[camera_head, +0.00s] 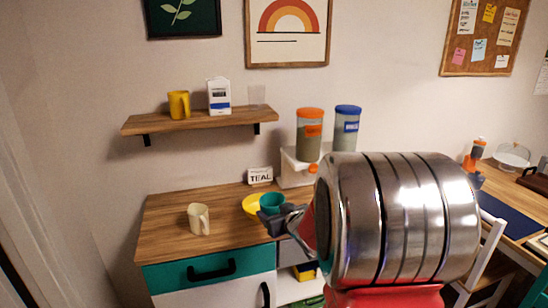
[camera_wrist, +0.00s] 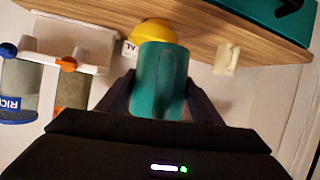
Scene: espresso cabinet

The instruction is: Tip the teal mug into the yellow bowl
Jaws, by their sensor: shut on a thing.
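The teal mug (camera_head: 272,203) is between the fingers of my gripper (camera_head: 286,213), which is shut on it. In the head view the mug looks about upright, at the front right of the yellow bowl (camera_head: 249,205) and partly covering it. In the wrist view, which is upside down, the teal mug (camera_wrist: 158,80) fills the middle, with dark fingers on both sides. The yellow bowl (camera_wrist: 152,31) shows just beyond it. The mug's inside is hard to see, and I cannot tell whether the mug touches the bowl.
A cream mug (camera_head: 198,220) stands on the wooden cabinet top (camera_head: 165,222) to the left. A "TEAL" sign (camera_head: 260,175) stands behind the bowl. A white dispenser with orange-lidded (camera_head: 310,135) and blue-lidded (camera_head: 346,130) canisters is behind right. A wall shelf (camera_head: 200,120) hangs above.

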